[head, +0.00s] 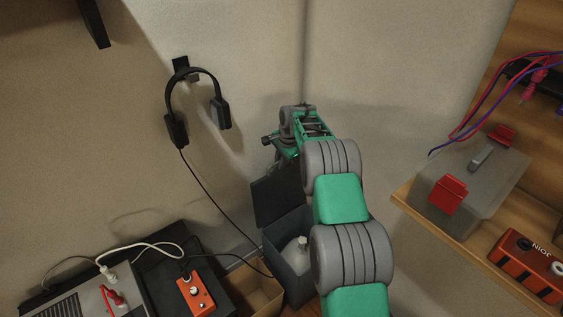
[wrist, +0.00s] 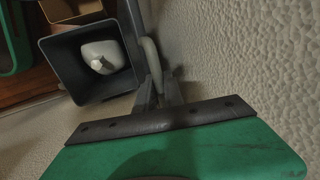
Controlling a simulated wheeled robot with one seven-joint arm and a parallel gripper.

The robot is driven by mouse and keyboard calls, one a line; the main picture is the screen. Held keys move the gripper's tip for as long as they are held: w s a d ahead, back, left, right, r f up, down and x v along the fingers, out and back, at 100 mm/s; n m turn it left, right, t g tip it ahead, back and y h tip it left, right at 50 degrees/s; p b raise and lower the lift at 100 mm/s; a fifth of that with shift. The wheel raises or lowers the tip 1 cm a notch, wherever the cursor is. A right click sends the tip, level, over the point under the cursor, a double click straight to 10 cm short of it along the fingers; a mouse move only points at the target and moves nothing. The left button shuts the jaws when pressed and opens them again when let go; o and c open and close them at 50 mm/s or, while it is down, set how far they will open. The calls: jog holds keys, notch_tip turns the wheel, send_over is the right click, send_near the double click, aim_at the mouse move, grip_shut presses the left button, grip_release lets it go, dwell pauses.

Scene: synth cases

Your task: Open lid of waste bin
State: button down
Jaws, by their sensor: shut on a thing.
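The waste bin (head: 288,262) is a dark grey square box standing low by the wall corner. Its lid (head: 277,201) stands up, swung open at the back of the bin. In the wrist view the bin's square opening (wrist: 60,80) is uncovered, with a white rounded thing (wrist: 100,58) inside. The lid (wrist: 134,18) shows nearly edge-on there, with a pale curved handle (wrist: 152,62) on its outer side. My gripper (wrist: 157,92) is shut on this handle. In the head view my gripper (head: 285,150) is above the lid, its fingertips largely hidden.
Walls stand close behind the bin and my gripper. A cardboard box (head: 255,290) is left of the bin; a black case (head: 200,268) with an orange pedal (head: 196,292) is further left. Headphones (head: 198,100) hang above. A wooden shelf (head: 420,208) holds a grey case (head: 470,180) at right.

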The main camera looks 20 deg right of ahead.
jog(key=c, duration=1.5)
grip_release()
jog(key=shift+s+f, duration=0.1)
jog(key=shift+s, duration=0.05)
jog(key=v, duration=0.8)
